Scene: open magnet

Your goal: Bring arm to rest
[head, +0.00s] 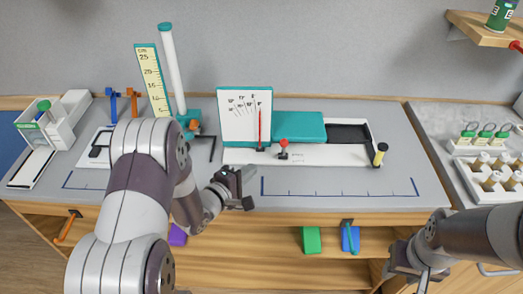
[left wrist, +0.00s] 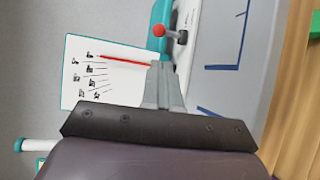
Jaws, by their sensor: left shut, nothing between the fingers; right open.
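My left gripper (head: 238,190) is over the front part of the bench, left of the blue ruled line. In the left wrist view its fingers (left wrist: 163,70) are together with nothing between them, pointing toward a white dial board with a red needle. My right gripper (head: 425,276) is low at the right, in front of the bench edge, with its fingers partly cut off by the frame. The white dial board (head: 244,112) stands upright on the bench, and it also shows in the left wrist view (left wrist: 90,55). A red-knobbed lever (head: 283,146) stands right of it.
A teal-topped white apparatus (head: 298,126) lies along the bench back. A tall white column (head: 173,70) with a yellow scale (head: 153,80) stands left. A yellow-black post (head: 380,154) stands right. Green (head: 311,240) and blue (head: 350,239) blocks sit on the shelf below. The bench front is mostly clear.

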